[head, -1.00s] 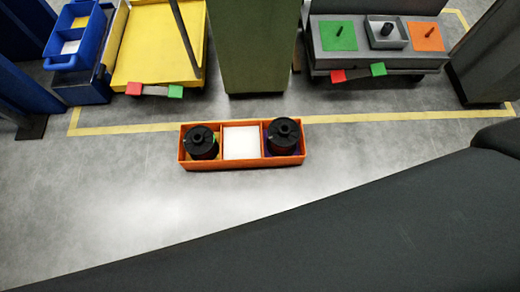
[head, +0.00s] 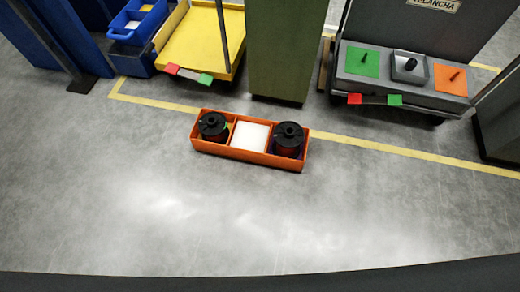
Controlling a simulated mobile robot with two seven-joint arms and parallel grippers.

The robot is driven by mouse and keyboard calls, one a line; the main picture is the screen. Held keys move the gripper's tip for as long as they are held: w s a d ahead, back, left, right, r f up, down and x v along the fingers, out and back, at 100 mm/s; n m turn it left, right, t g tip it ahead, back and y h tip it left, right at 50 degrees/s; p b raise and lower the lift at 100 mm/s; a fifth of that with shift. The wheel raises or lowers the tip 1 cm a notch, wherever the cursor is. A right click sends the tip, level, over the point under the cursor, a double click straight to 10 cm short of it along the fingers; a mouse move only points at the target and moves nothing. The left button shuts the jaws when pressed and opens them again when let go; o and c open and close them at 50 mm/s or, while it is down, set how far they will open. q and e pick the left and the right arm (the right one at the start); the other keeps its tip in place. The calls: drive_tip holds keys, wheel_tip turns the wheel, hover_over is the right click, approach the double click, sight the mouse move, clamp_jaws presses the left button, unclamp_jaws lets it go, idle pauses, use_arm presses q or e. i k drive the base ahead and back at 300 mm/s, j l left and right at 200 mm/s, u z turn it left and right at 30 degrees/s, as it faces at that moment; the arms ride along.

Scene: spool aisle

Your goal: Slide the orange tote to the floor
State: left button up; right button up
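The orange tote (head: 240,158) rests on the grey floor in the middle of the head view, slightly turned, against the yellow floor line. It has three compartments. A black-topped spool (head: 213,125) stands in the left one and another black-topped spool (head: 290,134) in the right one. The middle compartment holds a flat white piece (head: 251,136). Neither of my grippers shows in the head view, and nothing touches the tote from above.
A yellow-decked cart (head: 191,44) and blue bins (head: 134,24) stand at the back left. A green pillar (head: 278,55) stands behind the tote. A grey cart (head: 400,80) with green and orange pads is at the back right. The yellow line (head: 400,153) crosses the floor. The front floor is clear.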

sight(251, 139)
drive_tip(key=i+j+z, duration=0.15)
drive_tip(key=z, duration=0.15)
drive_tip(key=i+j+z, duration=0.5)
drive_tip(key=i+z, duration=0.15)
drive_tip(key=i, duration=0.15)
